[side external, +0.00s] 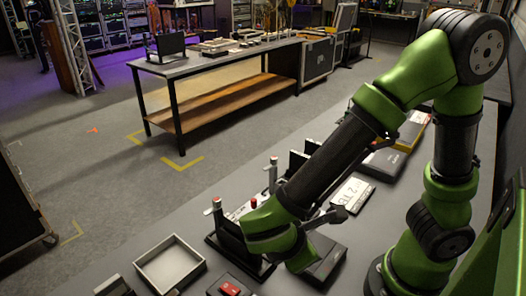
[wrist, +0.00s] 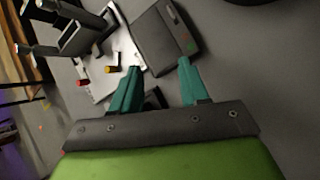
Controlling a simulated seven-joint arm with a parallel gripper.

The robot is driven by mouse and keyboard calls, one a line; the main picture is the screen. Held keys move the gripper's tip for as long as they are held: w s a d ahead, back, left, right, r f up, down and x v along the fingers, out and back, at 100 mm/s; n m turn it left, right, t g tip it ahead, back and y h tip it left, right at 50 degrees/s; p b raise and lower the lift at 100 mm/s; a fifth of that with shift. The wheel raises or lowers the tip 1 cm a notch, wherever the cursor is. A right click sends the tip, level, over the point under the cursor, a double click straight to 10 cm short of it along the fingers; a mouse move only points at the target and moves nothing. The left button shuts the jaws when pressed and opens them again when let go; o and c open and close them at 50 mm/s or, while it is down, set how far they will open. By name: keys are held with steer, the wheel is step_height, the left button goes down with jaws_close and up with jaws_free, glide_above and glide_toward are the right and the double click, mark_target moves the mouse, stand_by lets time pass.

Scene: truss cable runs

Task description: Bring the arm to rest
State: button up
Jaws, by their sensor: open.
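My gripper (wrist: 156,68) shows in the wrist view with two teal fingers spread apart and nothing between their tips. Its fingers are not clearly visible in the side external view, where my green and black arm reaches down and left over the grey table (side external: 130,240). In the wrist view, a dark flat box (wrist: 165,38) lies just beyond the fingertips. Whether the fingers touch anything is hard to tell.
A white panel (wrist: 98,82) with red and yellow knobs and a black upright stand (wrist: 75,38) lie left of the fingers. The side view shows a shallow tray (side external: 170,264), a red-topped box (side external: 229,289) and a white plate (side external: 352,196). A workbench (side external: 215,62) stands behind.

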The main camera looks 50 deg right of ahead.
steer(key=w+d+r+m+t+y, duration=0.2)
steer(key=d+r+m+t+y, duration=0.1)
steer(key=r+m, duration=0.4)
steer(key=w+d+r+m+t+y, duration=0.2)
steer(key=d+r+m+y, duration=0.3)
steer(key=m, duration=0.5)
steer(key=shift+d+r+t+y, duration=0.25)
steer(key=shift+r+t+y, duration=0.45)
steer(key=shift+r+t, duration=0.25)
